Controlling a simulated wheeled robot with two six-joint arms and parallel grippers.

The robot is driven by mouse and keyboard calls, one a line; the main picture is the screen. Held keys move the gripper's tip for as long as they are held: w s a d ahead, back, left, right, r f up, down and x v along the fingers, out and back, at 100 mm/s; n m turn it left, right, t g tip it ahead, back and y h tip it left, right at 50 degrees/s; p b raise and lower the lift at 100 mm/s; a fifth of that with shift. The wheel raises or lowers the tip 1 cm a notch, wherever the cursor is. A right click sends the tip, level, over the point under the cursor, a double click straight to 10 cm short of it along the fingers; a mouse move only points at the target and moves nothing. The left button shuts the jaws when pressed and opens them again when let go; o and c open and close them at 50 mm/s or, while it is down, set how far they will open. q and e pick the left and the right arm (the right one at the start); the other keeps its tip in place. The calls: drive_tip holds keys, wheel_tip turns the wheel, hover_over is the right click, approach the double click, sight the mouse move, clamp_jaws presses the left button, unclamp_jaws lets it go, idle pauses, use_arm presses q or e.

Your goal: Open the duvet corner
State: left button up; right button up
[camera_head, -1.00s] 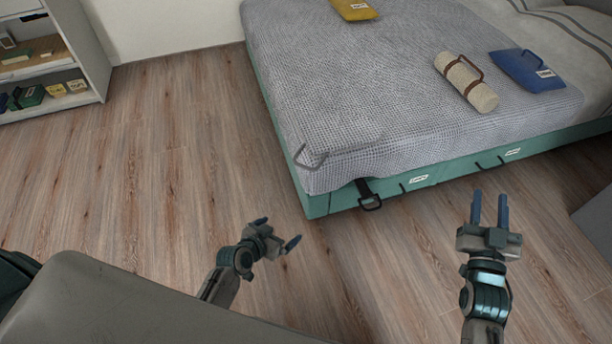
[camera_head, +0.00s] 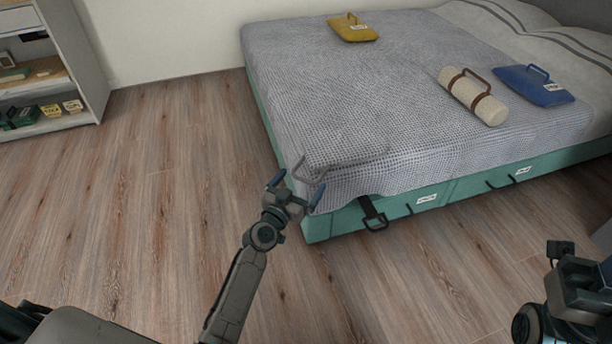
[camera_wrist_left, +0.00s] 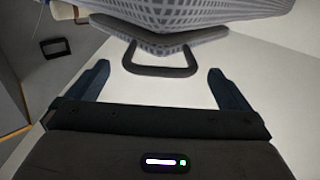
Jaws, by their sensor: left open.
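The grey checked duvet (camera_head: 350,105) lies over the bed, its near corner hanging at the bed's front-left corner. A grey loop handle (camera_head: 311,172) sticks out at that corner. My left gripper (camera_head: 298,187) is open, right by the handle. In the left wrist view the handle (camera_wrist_left: 160,71) lies ahead, between the lines of the two open fingers (camera_wrist_left: 160,88), with space on both sides. The duvet's edge (camera_wrist_left: 190,22) shows above it. My right gripper (camera_head: 572,268) is at the lower right, away from the bed and partly cut off; its jaw opening is unclear.
On the bed lie a yellow pouch (camera_head: 354,30), a cream roll with brown straps (camera_head: 467,94) and a blue pouch (camera_head: 532,87). The green bed base (camera_head: 330,222) has a dark hanging strap (camera_head: 374,216). A shelf (camera_head: 50,75) stands at the left. The wooden floor (camera_head: 170,190) between is clear.

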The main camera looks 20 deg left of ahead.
use_arm(q)
drive_tip(key=shift+w+d, duration=0.2)
drive_tip(key=shift+w, duration=0.75)
drive_tip(key=shift+w+d, duration=0.15)
drive_tip(key=shift+w, duration=0.8)
drive_tip(key=c, duration=1.3)
